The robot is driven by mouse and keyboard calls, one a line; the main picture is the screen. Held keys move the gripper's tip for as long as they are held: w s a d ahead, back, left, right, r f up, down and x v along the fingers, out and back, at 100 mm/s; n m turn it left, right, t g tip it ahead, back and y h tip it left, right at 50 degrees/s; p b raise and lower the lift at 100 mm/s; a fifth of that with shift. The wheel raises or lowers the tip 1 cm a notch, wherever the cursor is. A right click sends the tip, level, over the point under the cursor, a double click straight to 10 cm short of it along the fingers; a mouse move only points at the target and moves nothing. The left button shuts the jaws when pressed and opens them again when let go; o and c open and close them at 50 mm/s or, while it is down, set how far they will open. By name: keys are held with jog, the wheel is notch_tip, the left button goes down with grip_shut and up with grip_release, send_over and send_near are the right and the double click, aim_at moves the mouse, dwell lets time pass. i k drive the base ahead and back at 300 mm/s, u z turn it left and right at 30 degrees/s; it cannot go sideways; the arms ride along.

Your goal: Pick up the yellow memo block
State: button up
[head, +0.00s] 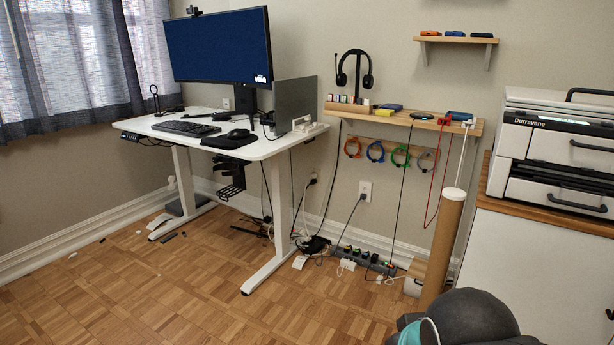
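A small yellow item (384,111) is on the wooden wall shelf (430,119) right of the desk. It seems to have a flat blue piece on or against it. It is too small to tell whether it is the yellow memo block. My gripper's fingers do not show. A dark grey rounded part of my own arm with a teal band fills the bottom right, far from the shelf.
A headset on a stand (354,75), a small holder (347,106) and charging devices (460,116) share the shelf. Cables hang below it. A tall cardboard tube (444,245) and a printer cabinet (545,250) stand right. The standing desk (205,140) is left; open floor (150,290) lies in front.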

aim_at(384, 113)
jog(key=i, duration=0.85)
jog(key=u, duration=2.35)
jog(key=i, duration=3.15)
jog(key=z, duration=4.65)
jog(key=i, duration=1.4)
jog(key=z, duration=0.05)
